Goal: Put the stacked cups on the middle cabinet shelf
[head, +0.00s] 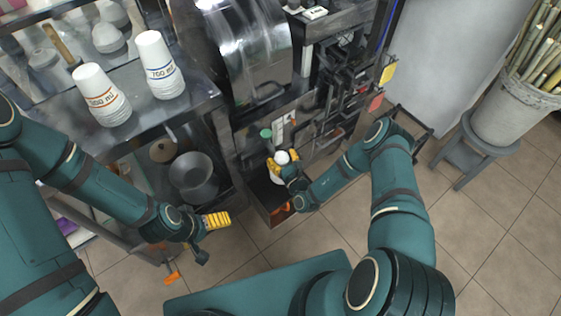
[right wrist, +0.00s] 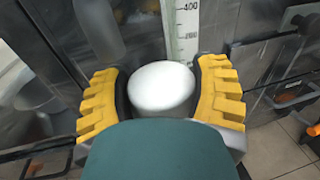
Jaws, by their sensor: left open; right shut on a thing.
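My right gripper (head: 281,163) is shut on a white rounded thing (right wrist: 162,88), held between its yellow pads in front of the machine. Its near end looks like the round base of a white cup, but most of it is hidden, so I cannot tell whether it is a stack. Two stacks of white paper cups stand upside down on the metal counter: one with orange lettering (head: 100,96) and one marked 700 ml (head: 159,65). The cabinet (head: 205,98) is at left, with shelves above and below this counter. My left gripper (head: 215,221) is open and empty, low beside the cabinet.
The metal press (head: 240,50) stands right of the cabinet. A grey pot (head: 195,177) sits on a lower shelf. A scale marked 200 and 400 (right wrist: 184,30) is just behind the held thing. A bucket of cane (head: 515,108) stands on a stool (head: 470,150). Tiled floor is open at right.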

